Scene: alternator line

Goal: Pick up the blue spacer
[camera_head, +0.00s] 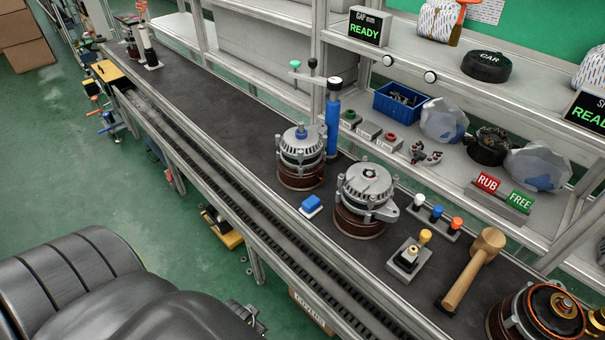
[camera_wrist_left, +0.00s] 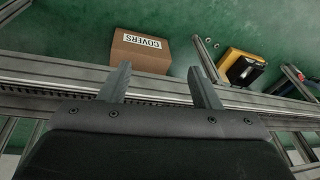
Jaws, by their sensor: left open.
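A blue-topped peg (camera_head: 436,214) stands in a small grey rack (camera_head: 445,232) on the dark bench top, between a white-topped peg (camera_head: 419,201) and an orange-topped peg (camera_head: 456,224). I cannot tell for sure which of the two is the spacer. My left gripper (camera_wrist_left: 160,86) is open and empty in the left wrist view, over the bench's front rail with the floor below. No blue piece shows between its fingers. The gripper is not visible in the head view, nor is my right gripper.
Two alternators (camera_head: 302,152) (camera_head: 367,190) stand on the bench (camera_head: 220,105). A yellow-topped peg on a block (camera_head: 409,259), a wooden mallet (camera_head: 472,268) and a copper-wound unit (camera_head: 540,315) occupy the right. The far-left bench surface is mostly clear. A COVERS box (camera_wrist_left: 140,52) is on the floor.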

